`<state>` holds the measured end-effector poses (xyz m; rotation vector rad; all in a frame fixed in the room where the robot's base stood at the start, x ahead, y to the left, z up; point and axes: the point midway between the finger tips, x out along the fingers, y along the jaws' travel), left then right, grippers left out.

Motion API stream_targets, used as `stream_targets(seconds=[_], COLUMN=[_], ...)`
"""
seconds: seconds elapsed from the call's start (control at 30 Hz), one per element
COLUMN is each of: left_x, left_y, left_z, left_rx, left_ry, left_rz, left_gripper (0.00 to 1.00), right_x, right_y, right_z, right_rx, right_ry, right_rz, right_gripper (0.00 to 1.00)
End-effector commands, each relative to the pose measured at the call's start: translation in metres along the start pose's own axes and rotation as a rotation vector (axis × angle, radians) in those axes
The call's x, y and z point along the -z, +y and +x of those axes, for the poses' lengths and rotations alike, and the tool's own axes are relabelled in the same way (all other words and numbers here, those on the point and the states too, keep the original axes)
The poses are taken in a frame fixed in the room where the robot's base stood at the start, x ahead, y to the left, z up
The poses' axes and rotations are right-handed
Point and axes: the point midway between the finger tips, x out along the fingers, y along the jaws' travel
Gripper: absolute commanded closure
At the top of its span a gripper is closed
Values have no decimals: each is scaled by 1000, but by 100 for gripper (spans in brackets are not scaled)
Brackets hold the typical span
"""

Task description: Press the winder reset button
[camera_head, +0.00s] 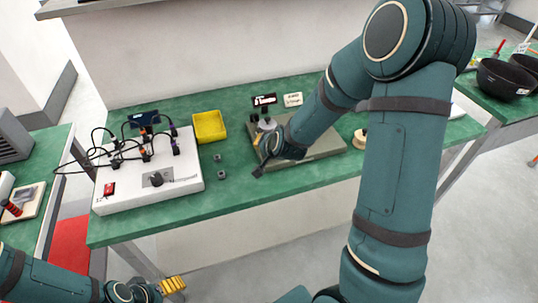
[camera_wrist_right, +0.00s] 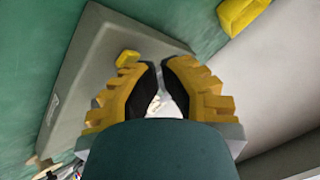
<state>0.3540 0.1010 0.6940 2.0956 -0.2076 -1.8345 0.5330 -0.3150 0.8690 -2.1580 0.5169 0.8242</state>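The winder is a flat grey unit (camera_head: 318,146) on the green bench, with a small dark display (camera_head: 264,100) behind it. My right arm reaches over it and hides part of its top. In the right wrist view the grey top (camera_wrist_right: 95,65) fills the left side. A small yellow block (camera_wrist_right: 128,57), possibly the reset button, sits on it just left of the fingertips. My right gripper (camera_wrist_right: 159,66) looks shut, tips close together, nothing seen held. Contact with the block is not clear. My left gripper (camera_head: 173,285) hangs low in front of the bench; its finger gap is unclear.
A white test box (camera_head: 150,190) with wires, a knob and a red switch stands at the left of the bench. A yellow bin (camera_head: 209,126) stands between it and the winder. Two small dark parts lie on the bench. Black bowls (camera_head: 505,78) are at far right.

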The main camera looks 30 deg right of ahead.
Motion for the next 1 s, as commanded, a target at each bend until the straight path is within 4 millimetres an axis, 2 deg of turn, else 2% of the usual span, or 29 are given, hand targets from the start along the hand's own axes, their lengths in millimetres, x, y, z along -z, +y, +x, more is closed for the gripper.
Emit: stream_targets(seconds=[0.77,1.0], left_x=[0,1], left_y=[0,2], left_z=[0,-5], left_rx=[0,0], left_ry=[0,0], left_rz=[0,0], left_gripper=[19,19], right_x=[-3,1], right_y=[3,-1], right_z=[4,-2], right_rx=[0,0], right_ry=[0,0], right_rz=[-1,0], right_gripper=[100,100])
